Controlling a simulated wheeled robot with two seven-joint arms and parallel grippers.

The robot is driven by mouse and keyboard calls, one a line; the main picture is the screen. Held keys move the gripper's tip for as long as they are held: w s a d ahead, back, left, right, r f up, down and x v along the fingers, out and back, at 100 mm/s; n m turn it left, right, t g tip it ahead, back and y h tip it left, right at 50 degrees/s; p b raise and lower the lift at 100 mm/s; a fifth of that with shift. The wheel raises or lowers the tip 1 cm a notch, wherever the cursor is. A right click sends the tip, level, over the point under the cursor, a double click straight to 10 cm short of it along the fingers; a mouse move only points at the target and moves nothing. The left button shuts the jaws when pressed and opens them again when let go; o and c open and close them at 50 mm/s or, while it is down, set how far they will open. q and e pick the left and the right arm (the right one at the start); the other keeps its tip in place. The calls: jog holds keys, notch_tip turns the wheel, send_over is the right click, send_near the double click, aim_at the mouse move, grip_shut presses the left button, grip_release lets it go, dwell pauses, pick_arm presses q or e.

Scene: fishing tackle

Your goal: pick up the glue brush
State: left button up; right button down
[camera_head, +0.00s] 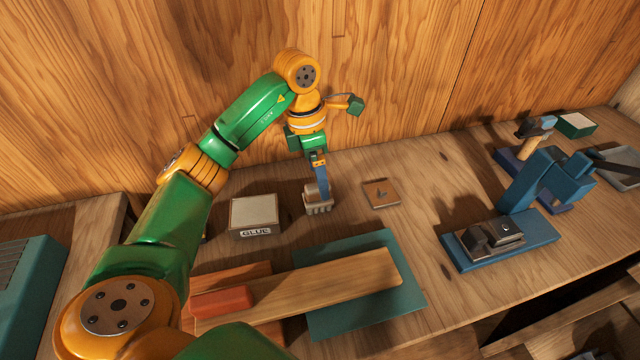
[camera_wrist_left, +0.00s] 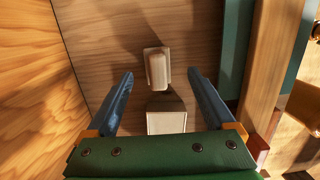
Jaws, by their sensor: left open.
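The glue brush (camera_head: 318,203) stands on the wooden bench with its pale bristles down, just right of the box marked GLUE (camera_head: 254,215). In the left wrist view the brush (camera_wrist_left: 157,68) shows from above as a pale rounded block on a wider base, ahead of the fingers. The GLUE box (camera_wrist_left: 166,120) shows nearer the palm. My left gripper (camera_head: 319,183) points down over the brush, and a blue finger hides part of it in the head view. In the wrist view the gripper (camera_wrist_left: 163,90) is open, with nothing held between its fingers. My right gripper is out of view.
A small square tile (camera_head: 381,194) lies right of the brush. A blue clamp-like tool (camera_head: 535,240) stands at right. The wooden wall (camera_head: 400,70) rises behind.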

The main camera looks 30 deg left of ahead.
aim_at(319, 197)
pick_arm(q)
jog(key=shift+w+a+f, duration=0.1)
jog(key=shift+a+f, duration=0.15)
jog(key=shift+f, duration=0.3)
jog(key=shift+b, duration=0.3)
jog(key=shift+s+d+f, duration=0.1)
jog(key=shift+s+d, duration=0.05)
jog(key=shift+s, duration=0.05)
jog(key=f, duration=0.2)
jog(key=f+p, duration=0.1)
jog(key=f, duration=0.1)
jog(key=f+p, duration=0.1)
jog(key=shift+w+d+f, duration=0.1)
jog(key=shift+w+f, duration=0.2)
jog(key=shift+f, duration=0.4)
grip_shut()
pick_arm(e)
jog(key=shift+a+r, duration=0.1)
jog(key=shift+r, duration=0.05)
